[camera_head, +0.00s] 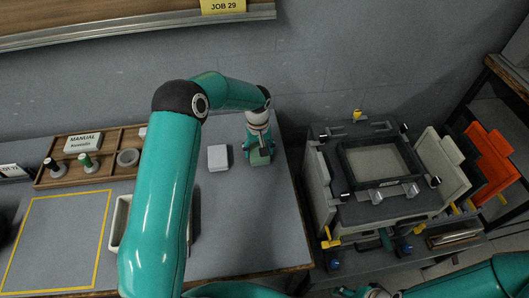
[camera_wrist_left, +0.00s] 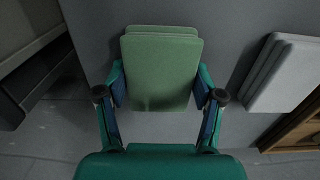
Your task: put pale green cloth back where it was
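The pale green cloth (camera_head: 260,157) is a folded, layered pad near the back right corner of the table. In the left wrist view the cloth (camera_wrist_left: 163,70) lies between the two fingers, its layers slightly offset. My left gripper (camera_head: 258,148) points down over it. In the left wrist view my left gripper (camera_wrist_left: 160,85) has a finger close along each side of the cloth. I cannot tell whether they press on it, or whether the cloth rests on the table.
A white folded stack (camera_head: 218,158) lies left of the cloth and shows in the wrist view (camera_wrist_left: 285,75). A wooden tray (camera_head: 110,174) with the manual (camera_head: 83,143) and a yellow-outlined area (camera_head: 55,240) are further left. A boxy machine (camera_head: 375,185) stands right of the table.

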